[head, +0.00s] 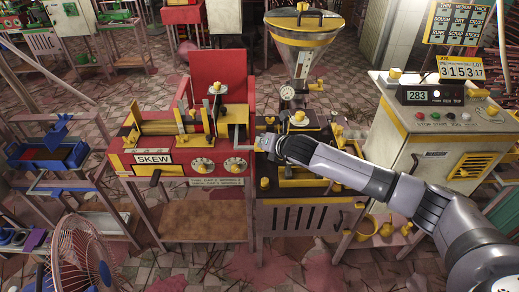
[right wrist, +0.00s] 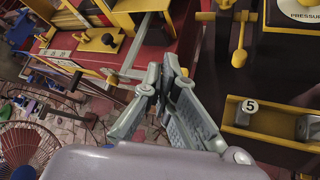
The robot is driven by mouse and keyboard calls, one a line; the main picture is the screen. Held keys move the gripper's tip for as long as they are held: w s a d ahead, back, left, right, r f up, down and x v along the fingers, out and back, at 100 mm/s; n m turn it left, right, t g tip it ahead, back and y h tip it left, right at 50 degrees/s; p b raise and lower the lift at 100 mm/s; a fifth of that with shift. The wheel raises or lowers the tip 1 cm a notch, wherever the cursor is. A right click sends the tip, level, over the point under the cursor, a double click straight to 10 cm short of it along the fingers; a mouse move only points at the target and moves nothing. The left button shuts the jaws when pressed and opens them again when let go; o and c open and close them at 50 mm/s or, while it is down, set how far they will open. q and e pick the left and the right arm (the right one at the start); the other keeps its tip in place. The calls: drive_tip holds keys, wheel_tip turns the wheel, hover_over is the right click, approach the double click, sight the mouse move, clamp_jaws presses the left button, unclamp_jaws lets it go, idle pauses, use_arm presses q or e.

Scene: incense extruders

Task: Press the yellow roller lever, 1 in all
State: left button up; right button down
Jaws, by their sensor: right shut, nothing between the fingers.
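My right gripper (head: 267,144) reaches in from the right, at the right front corner of the red machine marked SKEW (head: 190,158). In the right wrist view its fingers (right wrist: 168,72) are shut and empty. A yellow lever with a round end (right wrist: 239,58) hangs to the right of the fingertips, apart from them. A yellow plate with a dark knob (right wrist: 107,40) lies to their left on the red machine. I cannot tell for sure which yellow part is the roller lever; the gripper hides some parts in the head view. My left gripper is not in view.
A funnel hopper (head: 303,42) stands behind the black and yellow press. A grey console with a 283 display (head: 418,96) is at right. A fan (head: 83,255) stands at front left.

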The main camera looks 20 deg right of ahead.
drive_tip(key=shift+f, duration=0.2)
idle(0.7)
drive_tip(key=shift+w+f, duration=0.1)
drive_tip(key=shift+f, duration=0.1)
drive_tip(key=shift+w+d+f+b, duration=0.15)
drive_tip(key=shift+f+b, duration=0.1)
drive_tip(key=shift+f, duration=0.3)
drive_tip(key=shift+w+f+b, duration=0.1)
drive_tip(key=shift+f+b, duration=0.15)
drive_tip(key=shift+f, duration=0.3)
idle(1.1)
drive_tip(key=shift+r, duration=0.1)
idle(0.5)
drive_tip(key=shift+s+r+p, duration=0.2)
drive_tip(key=shift+r+p, duration=0.5)
drive_tip(key=shift+p, duration=0.15)
drive_tip(key=shift+s+r+p, duration=0.15)
drive_tip(key=shift+r+p, duration=0.5)
drive_tip(key=shift+p, duration=0.2)
drive_tip(key=r+p, duration=0.1)
drive_tip(key=p, duration=0.1)
drive_tip(key=s+r+p, duration=0.1)
drive_tip(key=r, duration=0.1)
drive_tip(key=r+p, duration=0.1)
drive_tip(key=p, duration=0.1)
drive_tip(key=shift+s+a+r+p, duration=0.15)
drive_tip(key=shift+a+r+p, duration=0.15)
drive_tip(key=shift+r, duration=0.1)
